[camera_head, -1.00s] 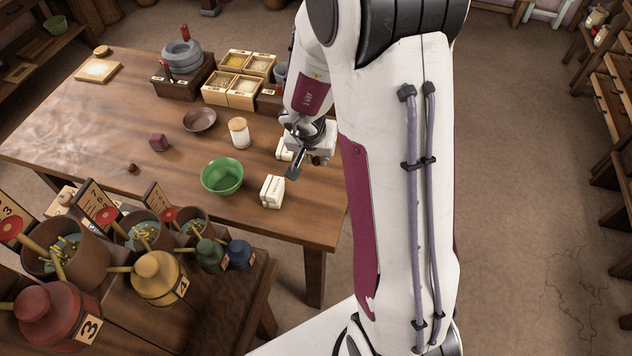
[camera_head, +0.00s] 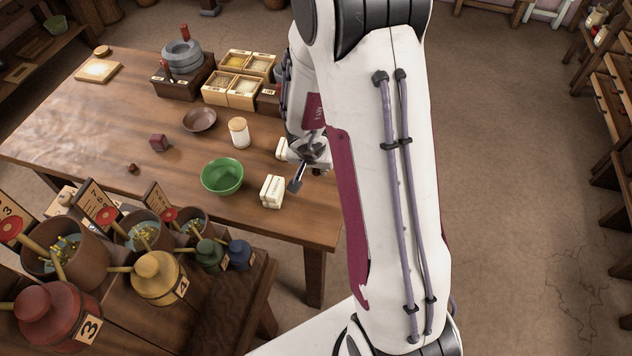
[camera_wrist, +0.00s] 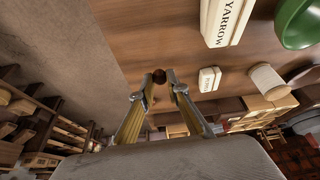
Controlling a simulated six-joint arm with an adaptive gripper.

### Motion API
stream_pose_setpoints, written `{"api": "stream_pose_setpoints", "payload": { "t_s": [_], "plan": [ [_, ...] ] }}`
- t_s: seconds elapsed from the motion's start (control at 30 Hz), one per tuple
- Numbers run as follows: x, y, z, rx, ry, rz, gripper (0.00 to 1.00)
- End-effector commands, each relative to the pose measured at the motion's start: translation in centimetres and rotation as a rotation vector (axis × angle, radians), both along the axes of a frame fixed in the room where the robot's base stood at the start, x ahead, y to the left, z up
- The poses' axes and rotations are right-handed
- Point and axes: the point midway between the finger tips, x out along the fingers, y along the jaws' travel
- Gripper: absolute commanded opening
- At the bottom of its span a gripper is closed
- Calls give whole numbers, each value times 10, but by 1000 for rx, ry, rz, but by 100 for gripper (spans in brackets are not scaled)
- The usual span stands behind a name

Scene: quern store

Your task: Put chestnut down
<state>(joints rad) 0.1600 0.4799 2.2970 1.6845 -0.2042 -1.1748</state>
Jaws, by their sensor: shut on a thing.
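The chestnut (camera_wrist: 158,76) is a small dark brown round thing between my fingertips in the wrist view. My gripper (camera_wrist: 158,80) is shut on it, with the tabletop behind. In the head view my gripper (camera_head: 296,186) hangs over the right end of the wooden table (camera_head: 90,130), just right of a white box (camera_head: 272,191).
The box reads YARROW in the wrist view (camera_wrist: 228,20). The table's right end is mostly clear.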

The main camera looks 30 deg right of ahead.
Motion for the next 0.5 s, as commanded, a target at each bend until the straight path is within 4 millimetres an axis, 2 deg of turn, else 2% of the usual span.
{"api": "stream_pose_setpoints", "payload": {
  "t_s": [0.5],
  "plan": [
    [-1,0,-21,1,3,1,7]
  ]
}}
